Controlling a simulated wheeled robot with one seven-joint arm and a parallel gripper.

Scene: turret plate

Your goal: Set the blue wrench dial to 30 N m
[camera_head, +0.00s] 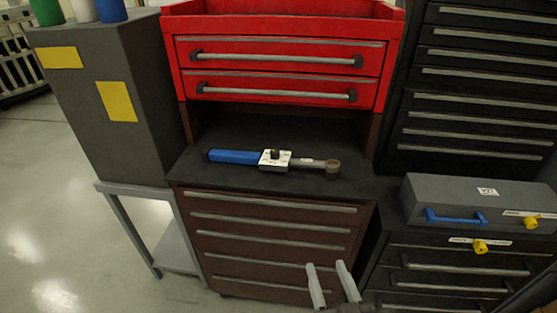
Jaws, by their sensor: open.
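The blue wrench (236,157) lies flat on the dark top of the brown drawer cabinet, its blue handle to the left and its round grey head to the right. A white plate with a small dark dial (274,154) sits in its middle. The dial's setting is too small to read. My gripper (328,267) is open and empty at the bottom of the view, in front of the cabinet drawers, below and to the right of the wrench in the picture and apart from it.
A red tool chest (277,68) overhangs the worktop (225,177) at the back. A grey box (475,203) with a blue handle and yellow knobs stands at right. A grey cabinet (100,120) stands at left. The worktop around the wrench is clear.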

